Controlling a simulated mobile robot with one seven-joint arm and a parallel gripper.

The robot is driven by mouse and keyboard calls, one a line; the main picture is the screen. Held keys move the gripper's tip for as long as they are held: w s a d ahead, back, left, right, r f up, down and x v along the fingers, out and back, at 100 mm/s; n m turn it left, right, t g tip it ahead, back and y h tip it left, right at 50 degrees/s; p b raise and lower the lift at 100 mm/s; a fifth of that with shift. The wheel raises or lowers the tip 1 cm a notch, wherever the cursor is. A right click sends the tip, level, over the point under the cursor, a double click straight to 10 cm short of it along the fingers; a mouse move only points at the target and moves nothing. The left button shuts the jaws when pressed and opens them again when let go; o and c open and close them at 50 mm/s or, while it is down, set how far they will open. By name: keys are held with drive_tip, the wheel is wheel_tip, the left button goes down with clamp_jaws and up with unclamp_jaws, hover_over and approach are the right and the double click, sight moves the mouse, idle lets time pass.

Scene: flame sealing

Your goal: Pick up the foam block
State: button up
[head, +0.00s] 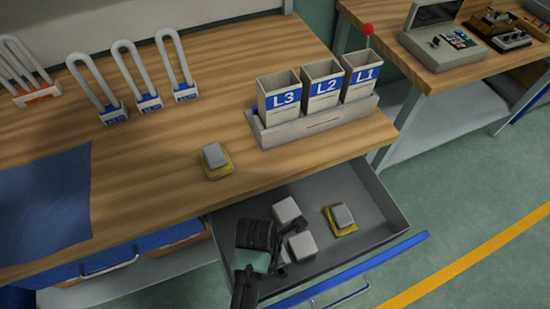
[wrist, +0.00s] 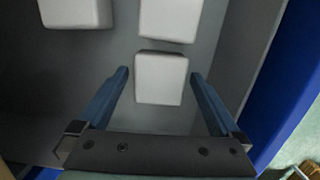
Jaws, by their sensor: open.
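Pale grey-white foam blocks lie in the open drawer (head: 232,222). In the head view one block (head: 286,210) is toward the back and another (head: 302,245) is close to the fingers of my gripper (head: 290,246). In the wrist view my gripper (wrist: 160,72) is open, with one finger on each side of a foam block (wrist: 162,80). Gaps show on both sides of it, and I cannot tell how far above it the fingertips are. Two more blocks show beyond, one straight ahead (wrist: 170,18) and one at the upper left (wrist: 75,12).
A yellow pad with a grey block (head: 342,217) lies in the drawer's right part; a similar pair (head: 215,160) sits on the bench (head: 150,180). Bins L1, L2 and L3 (head: 322,88) stand behind the drawer. The drawer's blue front (wrist: 285,85) is right of my gripper.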

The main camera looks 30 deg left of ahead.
drive_tip(key=shift+f, duration=0.75)
drive_tip(key=c, duration=1.2)
